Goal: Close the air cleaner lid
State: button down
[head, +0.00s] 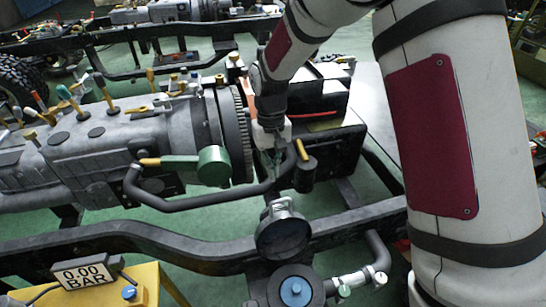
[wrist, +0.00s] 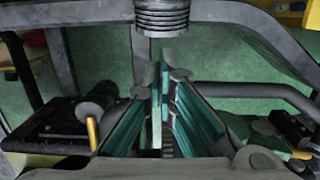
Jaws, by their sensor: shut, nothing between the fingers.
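The air cleaner appears to be the round dark canister (head: 268,287) with a blue centre at the bottom of the head view. A round dark lid (head: 284,238) with a grey rim stands tilted up behind it, apart from the canister's top, so it looks open. My gripper (head: 277,172) hangs beyond the lid, above the frame rail and near a bent dark pipe. Its greenish fingers (wrist: 160,72) are together and empty in the wrist view. I cannot tell the lid for certain in the wrist view.
A chassis rail (head: 150,247) crosses behind the canister. A grey gearbox (head: 90,150) with several levers fills the left. A bent pipe (head: 200,204) runs beside my gripper. A gauge (head: 84,275) reading 0.00 BAR stands on a yellow stand. A ribbed dark cylinder (wrist: 162,18) tops the wrist view.

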jog(key=shift+s+d+f+p, duration=0.15)
jog(key=shift+s+f+p, duration=0.2)
jog(key=shift+s, duration=0.3)
jog(key=shift+s+d+f+p, duration=0.1)
jog(key=shift+s+f+p, duration=0.1)
jog(key=shift+s+f, duration=0.35)
jog(key=shift+s+d+f+p, duration=0.15)
jog(key=shift+s+f+p, duration=0.15)
jog(key=shift+s, duration=0.5)
jog(key=shift+s+r, duration=0.1)
